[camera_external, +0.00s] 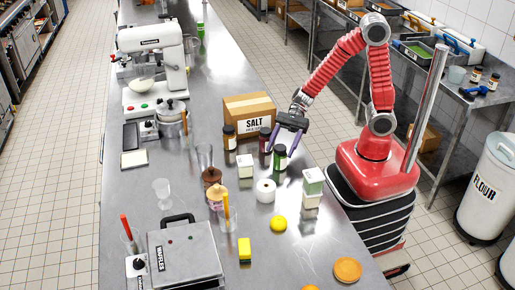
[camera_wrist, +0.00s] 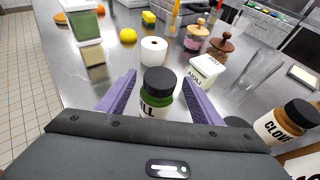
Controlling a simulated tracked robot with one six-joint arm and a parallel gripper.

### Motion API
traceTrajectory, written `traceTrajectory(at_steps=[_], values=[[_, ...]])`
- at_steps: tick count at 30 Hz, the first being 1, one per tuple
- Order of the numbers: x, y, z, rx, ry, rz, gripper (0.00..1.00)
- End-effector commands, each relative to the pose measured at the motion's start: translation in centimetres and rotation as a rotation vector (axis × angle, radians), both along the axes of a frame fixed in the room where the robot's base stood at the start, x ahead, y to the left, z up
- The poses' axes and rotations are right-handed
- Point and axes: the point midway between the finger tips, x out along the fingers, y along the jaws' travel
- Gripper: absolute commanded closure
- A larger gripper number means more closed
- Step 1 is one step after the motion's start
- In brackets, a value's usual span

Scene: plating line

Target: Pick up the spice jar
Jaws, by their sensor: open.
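Several spice jars with black lids stand on the counter. A green jar (camera_external: 280,158) is nearest my gripper (camera_external: 284,140). In the wrist view this jar (camera_wrist: 157,92) stands upright between the two purple fingers of my gripper (camera_wrist: 160,78), its label partly hidden and ending in "LL". The fingers are open and apart, with gaps visible on both sides of the jar. A jar labelled CLOVE (camera_wrist: 289,122) stands at the right of the wrist view and by the box in the external view (camera_external: 229,138). A dark red jar (camera_external: 265,139) stands just behind the green one.
A SALT box (camera_external: 249,111) stands behind the jars. A white AIOLI carton (camera_wrist: 206,71), a white roll (camera_wrist: 154,50) and a green-and-white container (camera_external: 313,180) stand close by. A yellow ball (camera_external: 279,224) lies nearer the counter's front. The counter's right edge is close to my base.

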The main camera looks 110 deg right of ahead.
Motion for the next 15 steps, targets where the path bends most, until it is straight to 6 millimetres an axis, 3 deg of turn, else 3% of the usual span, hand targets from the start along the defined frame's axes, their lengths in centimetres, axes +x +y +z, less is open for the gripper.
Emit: traceTrajectory(at_steps=[15], values=[[0.83, 0.93, -0.55, -0.001, 0.001, 0.0, 0.4]])
